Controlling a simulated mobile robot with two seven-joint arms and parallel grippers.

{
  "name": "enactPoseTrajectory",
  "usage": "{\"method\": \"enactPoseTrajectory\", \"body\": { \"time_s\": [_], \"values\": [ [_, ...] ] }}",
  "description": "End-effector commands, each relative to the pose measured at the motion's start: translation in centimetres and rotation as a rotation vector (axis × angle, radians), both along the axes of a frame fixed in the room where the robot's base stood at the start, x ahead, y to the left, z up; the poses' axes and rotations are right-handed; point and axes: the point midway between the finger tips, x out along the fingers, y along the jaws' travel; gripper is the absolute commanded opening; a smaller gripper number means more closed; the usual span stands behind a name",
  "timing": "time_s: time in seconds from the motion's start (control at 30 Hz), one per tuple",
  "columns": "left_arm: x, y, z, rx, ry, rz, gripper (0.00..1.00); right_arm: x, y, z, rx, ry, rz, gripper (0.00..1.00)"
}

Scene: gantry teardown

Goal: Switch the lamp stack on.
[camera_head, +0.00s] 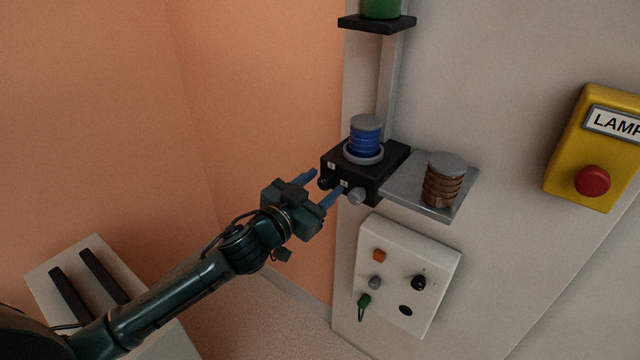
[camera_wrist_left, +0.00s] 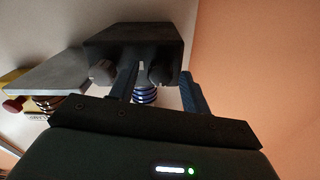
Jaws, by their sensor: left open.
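A black box (camera_head: 362,168) on the wall carries a blue ringed stack with a grey cap (camera_head: 366,137). Its front has a dark knob (camera_head: 325,183) at left and a grey knob (camera_head: 356,197) at right, with small white labels. My left gripper (camera_head: 325,181) is open in front of the box, its blue fingers on either side of the dark knob. In the left wrist view the dark knob (camera_wrist_left: 161,73) shows between the fingers and the grey knob (camera_wrist_left: 103,72) outside them. I cannot tell whether the fingers touch it. A yellow box (camera_head: 573,150) reads "LAMP", its label cut off, with a red button (camera_head: 592,181).
A grey shelf (camera_head: 400,186) beside the black box holds a brown ringed stack (camera_head: 443,180). Below is a white panel (camera_head: 393,304) with several knobs and a green-handled key. A green object (camera_head: 381,8) stands on a bracket above. The orange wall lies left.

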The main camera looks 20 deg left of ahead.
Motion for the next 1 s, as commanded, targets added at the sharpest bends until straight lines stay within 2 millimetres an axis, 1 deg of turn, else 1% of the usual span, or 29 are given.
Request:
{"method": "enactPoseTrajectory", "body": {
  "time_s": [0.3, 0.37, 0.83, 0.87, 1.0],
  "values": [
    [0.27, -0.12, -0.05, 0.000, 0.001, 0.000, 0.47, 0.09, 0.01, 0.13, -0.002, -0.004, 0.001, 0.36],
    [0.27, -0.12, -0.05, 0.000, 0.001, 0.000, 0.43, 0.11, 0.01, 0.19, -0.001, -0.005, 0.001, 0.36],
    [0.23, -0.12, -0.04, -0.001, 0.001, -0.001, 0.05, 0.23, 0.00, 0.48, 0.001, -0.011, -0.001, 0.36],
    [0.23, -0.12, -0.04, -0.001, 0.001, -0.001, 0.03, 0.24, -0.01, 0.48, 0.001, -0.011, -0.001, 0.36],
    [0.23, -0.12, -0.03, 0.004, -0.001, -0.001, 0.03, 0.24, -0.03, 0.52, 0.001, -0.011, -0.001, 0.36]
  ]
}}
